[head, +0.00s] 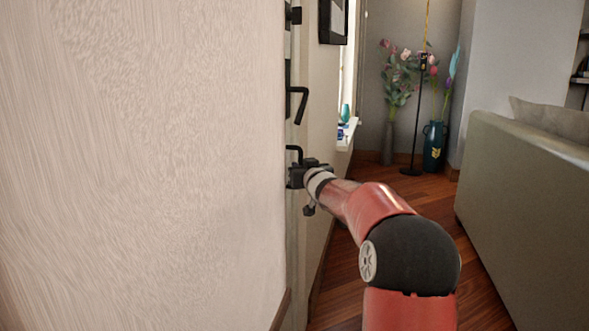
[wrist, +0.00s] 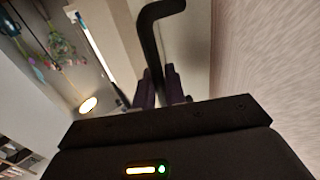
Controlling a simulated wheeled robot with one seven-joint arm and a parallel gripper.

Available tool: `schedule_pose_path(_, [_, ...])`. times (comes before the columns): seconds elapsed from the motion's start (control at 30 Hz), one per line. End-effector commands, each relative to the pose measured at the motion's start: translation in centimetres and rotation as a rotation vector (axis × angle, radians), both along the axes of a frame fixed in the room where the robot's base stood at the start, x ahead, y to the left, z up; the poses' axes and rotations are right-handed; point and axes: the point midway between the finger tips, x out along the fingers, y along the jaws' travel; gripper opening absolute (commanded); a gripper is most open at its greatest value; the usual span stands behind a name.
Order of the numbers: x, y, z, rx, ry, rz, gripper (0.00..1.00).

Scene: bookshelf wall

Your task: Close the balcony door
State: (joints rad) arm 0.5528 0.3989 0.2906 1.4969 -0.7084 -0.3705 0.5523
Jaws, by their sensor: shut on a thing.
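The balcony door (head: 297,235) shows almost edge-on as a narrow pale strip beside the wall at left. Two dark bent handles stand out from it: an upper handle (head: 300,105) and a lower handle (head: 295,150). My gripper (head: 296,177) is at the lower handle, reaching in from the right. In the wrist view, my gripper (wrist: 160,92) has its two dark fingers around the shaft of the black door handle (wrist: 152,45), shut on it. The handle's bent end sticks out beyond the fingers. Most of the door's face and how far it stands open cannot be told.
A large textured wall (head: 140,160) fills the left. A greenish sofa (head: 520,190) stands at right. Vases with flowers (head: 433,145) and a thin black stand (head: 415,130) are at the back.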

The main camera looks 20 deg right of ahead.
Motion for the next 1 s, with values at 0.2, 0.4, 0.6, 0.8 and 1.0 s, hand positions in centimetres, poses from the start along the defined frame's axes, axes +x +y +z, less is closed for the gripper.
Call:
schedule_pose_path(0.2, [-0.4, -1.3, -0.3, -0.003, 0.009, -0.022, 0.24])
schedule_pose_path(0.4, [-0.3, -1.1, -0.2, -0.002, 0.007, -0.019, 0.3])
schedule_pose_path(0.6, [-0.5, -1.0, -0.1, -0.003, 0.005, -0.018, 0.3])
schedule_pose_path(0.8, [-3.3, -0.8, -0.1, -0.004, 0.006, -0.019, 0.3])
schedule_pose_path(1.0, [-6.6, -0.6, -0.1, -0.003, 0.008, -0.018, 0.3])
